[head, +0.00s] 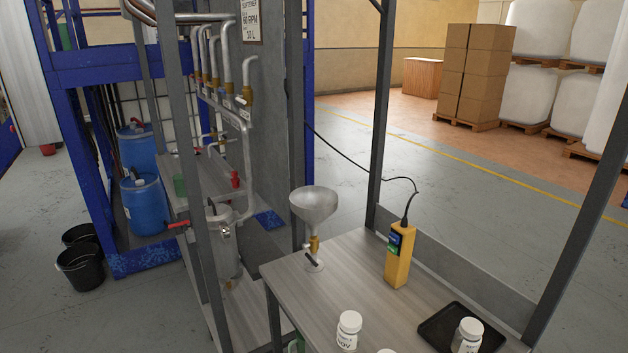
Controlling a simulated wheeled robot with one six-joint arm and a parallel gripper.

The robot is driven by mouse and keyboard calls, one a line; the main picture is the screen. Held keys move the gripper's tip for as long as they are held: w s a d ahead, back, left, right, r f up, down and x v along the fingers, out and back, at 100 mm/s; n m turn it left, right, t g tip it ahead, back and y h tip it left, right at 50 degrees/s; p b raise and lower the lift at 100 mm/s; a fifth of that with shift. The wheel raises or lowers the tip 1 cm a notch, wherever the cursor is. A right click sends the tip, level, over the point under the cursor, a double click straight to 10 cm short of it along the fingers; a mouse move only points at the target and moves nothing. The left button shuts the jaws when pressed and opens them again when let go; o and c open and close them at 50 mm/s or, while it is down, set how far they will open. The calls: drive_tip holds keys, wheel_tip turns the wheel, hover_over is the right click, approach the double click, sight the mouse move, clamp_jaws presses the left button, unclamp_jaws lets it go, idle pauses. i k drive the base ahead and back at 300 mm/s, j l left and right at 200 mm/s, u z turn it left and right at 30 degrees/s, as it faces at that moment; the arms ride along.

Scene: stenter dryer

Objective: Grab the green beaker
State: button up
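My gripper is not in view.
The near table (330,285) holds a metal funnel (314,203), a yellow control box (399,258), white bottles (348,330) and a black tray (440,324). Pipes with valves (235,105) rise above the shelf. Black buckets (80,268) stand at left. Open floor lies at far left.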

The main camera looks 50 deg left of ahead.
sight(179, 184)
drive_tip(key=l+u, duration=0.2)
drive_tip(key=u, duration=0.15)
drive_tip(key=k+l+u, duration=0.1)
drive_tip(key=u, duration=0.25)
drive_tip(key=j+u, duration=0.15)
drive_tip(key=u, duration=0.3)
drive_tip(key=i+u, duration=0.15)
drive_tip(key=u, duration=0.3)
drive_tip(key=i+j+u, duration=0.1)
drive_tip(key=u, duration=0.35)
drive_tip(key=i+u, duration=0.1)
drive_tip(key=u, duration=0.4)
